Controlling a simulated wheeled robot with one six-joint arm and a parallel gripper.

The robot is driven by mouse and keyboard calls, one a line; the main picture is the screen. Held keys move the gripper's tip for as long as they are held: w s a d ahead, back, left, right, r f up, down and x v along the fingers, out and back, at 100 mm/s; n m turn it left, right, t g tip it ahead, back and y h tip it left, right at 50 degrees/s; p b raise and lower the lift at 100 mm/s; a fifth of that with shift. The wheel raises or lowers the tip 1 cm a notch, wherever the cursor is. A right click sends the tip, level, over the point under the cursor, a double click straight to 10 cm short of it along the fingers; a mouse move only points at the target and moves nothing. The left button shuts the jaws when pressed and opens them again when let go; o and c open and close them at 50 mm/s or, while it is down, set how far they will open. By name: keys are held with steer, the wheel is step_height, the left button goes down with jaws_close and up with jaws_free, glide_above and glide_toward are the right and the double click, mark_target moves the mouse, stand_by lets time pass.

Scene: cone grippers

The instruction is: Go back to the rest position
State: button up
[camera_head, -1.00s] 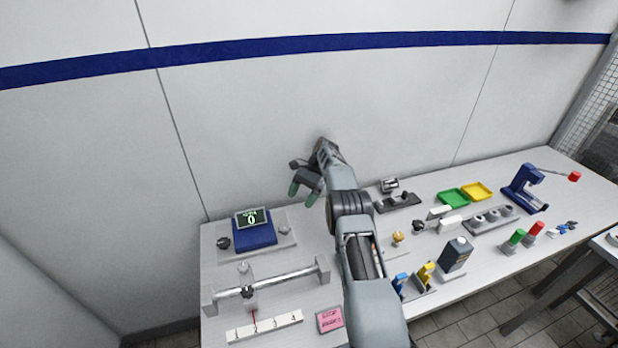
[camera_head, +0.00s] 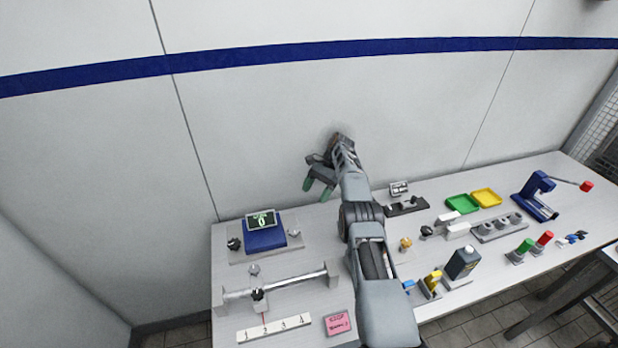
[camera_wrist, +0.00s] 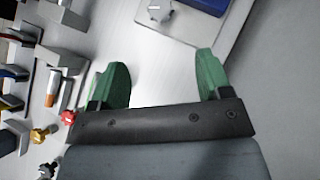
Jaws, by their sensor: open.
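My gripper (camera_head: 317,190) is raised above the back part of the table, near the wall, in the head view. Its two green fingertips are apart with nothing between them. The wrist view also shows the open green fingers (camera_wrist: 163,82) with bare table surface between and beyond them. My arm reaches up from the bottom of the head view and hides part of the table's middle.
The white table (camera_head: 310,240) holds a blue device with a display (camera_head: 264,234), a metal rail (camera_head: 285,284), a numbered strip (camera_head: 273,328) and a pink note (camera_head: 337,323) on the left.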

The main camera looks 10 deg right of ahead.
steer(key=shift+n+t+h, duration=0.5)
steer(key=shift+n, duration=0.4)
steer(key=f, duration=0.4)
steer(key=d+f, duration=0.1)
steer(key=f, duration=0.1)
steer(key=shift+w+f, duration=0.1)
steer(key=shift+f, duration=0.25)
steer(key=s+a+r+n+t+h, duration=0.1)
steer(key=s+r+n+t+h, duration=0.1)
steer(key=s+r, duration=0.6)
steer(key=s+a+r+n+t+h, duration=0.2)
steer(key=s+r+n+t, duration=0.2)
steer(key=s+r, duration=0.4)
steer(key=s+a+r+n+t+h, duration=0.1)
steer(key=s+r, duration=0.7)
steer(key=s, duration=0.9)
steer(key=shift+a+n+t+h+b, duration=0.15)
steer(key=shift+n+t+h+b, duration=0.3)
steer(key=shift+n+t+h, duration=0.6)
